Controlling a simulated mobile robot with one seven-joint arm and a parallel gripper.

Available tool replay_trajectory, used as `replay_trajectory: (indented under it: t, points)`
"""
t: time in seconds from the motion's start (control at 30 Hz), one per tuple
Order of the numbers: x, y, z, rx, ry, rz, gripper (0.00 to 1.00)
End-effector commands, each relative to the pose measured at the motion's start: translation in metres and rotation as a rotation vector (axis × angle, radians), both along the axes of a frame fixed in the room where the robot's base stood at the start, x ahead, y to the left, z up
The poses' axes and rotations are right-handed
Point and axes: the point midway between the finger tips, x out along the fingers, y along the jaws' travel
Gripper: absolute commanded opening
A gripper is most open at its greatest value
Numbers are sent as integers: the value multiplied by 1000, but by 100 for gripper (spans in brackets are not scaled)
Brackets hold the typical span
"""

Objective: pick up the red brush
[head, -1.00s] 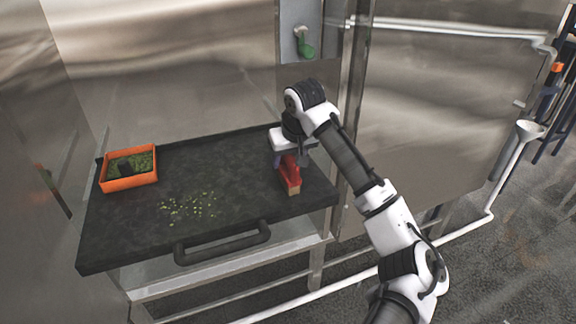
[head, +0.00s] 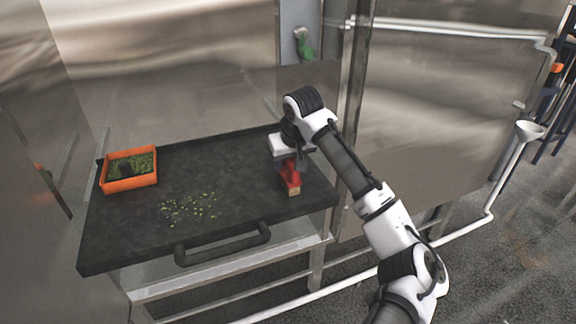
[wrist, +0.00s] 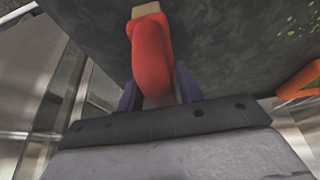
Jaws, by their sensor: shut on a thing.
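The red brush (head: 291,178) is at the right side of the dark tray (head: 240,215), with a pale wooden end facing the front edge. In the wrist view the red brush (wrist: 151,55) runs up from between the two fingers, its pale end at the top. My gripper (head: 287,163) points down over the brush and is shut on it; in the wrist view my gripper (wrist: 160,92) has a purple finger on each side of the red body. The far part of the brush is hidden by the gripper. I cannot tell whether the brush touches the tray.
An orange box (head: 129,184) with green bits and a dark object inside stands at the tray's left. Green crumbs (head: 188,208) lie on the tray's middle. A dark handle (head: 222,246) is on the front edge. Steel walls (head: 190,100) rise behind and beside the tray.

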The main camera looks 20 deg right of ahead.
Motion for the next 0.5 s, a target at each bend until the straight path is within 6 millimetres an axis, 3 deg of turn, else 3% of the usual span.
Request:
replay_trajectory:
  t: [0.27,0.5]
  points:
    - [1,1,30,0,-4,1,11]
    - [1,1,97,-2,-5,2,11]
